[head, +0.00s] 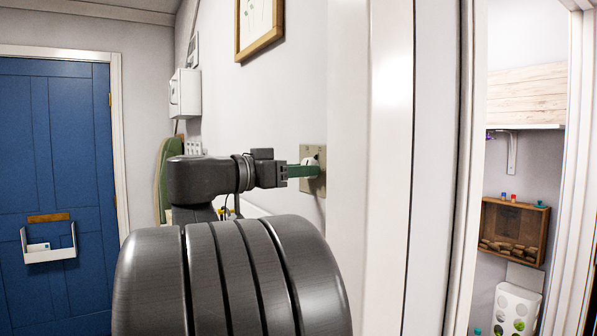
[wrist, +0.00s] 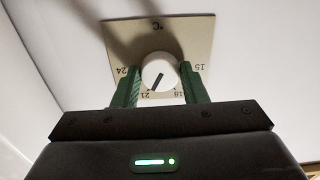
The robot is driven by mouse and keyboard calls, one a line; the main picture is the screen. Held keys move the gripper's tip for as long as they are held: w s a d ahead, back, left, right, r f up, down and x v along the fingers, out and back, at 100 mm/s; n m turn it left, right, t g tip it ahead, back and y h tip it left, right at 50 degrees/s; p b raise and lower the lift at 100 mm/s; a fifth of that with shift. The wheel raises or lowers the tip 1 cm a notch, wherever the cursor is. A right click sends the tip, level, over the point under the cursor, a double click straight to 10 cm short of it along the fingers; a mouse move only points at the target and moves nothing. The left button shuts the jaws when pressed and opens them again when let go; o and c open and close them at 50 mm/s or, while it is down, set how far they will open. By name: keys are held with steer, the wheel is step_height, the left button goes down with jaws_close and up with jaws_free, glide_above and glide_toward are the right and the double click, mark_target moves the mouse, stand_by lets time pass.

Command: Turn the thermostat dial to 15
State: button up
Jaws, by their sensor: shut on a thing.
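The thermostat dial (wrist: 160,68) is a round white knob with a dark pointer line, on a beige square plate (wrist: 183,30) marked °C. The numbers 24, 21, 18 and 15 look upside down in the wrist view, with 15 at the right. The pointer slants to the lower left, at about 21. My gripper (wrist: 159,75) has green fingers on both sides of the dial and is shut on it. In the head view, my gripper (head: 303,171) reaches from the left to the plate (head: 318,186) on the wall. The fingers hide part of the dial there.
A white door frame (head: 390,170) stands right of the thermostat. A framed picture (head: 258,25) hangs above, and a white wall box (head: 185,94) is further back. A blue door (head: 55,180) is at the left. A wooden wall box (head: 513,228) shows through the right opening.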

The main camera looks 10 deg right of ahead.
steer(key=shift+n, duration=0.3)
steer(key=shift+r+n+p, duration=0.2)
steer(key=shift+n+p, duration=3.8)
steer(key=shift+n, duration=7.5)
steer(key=o, duration=1)
steer(key=shift+c, duration=0.2)
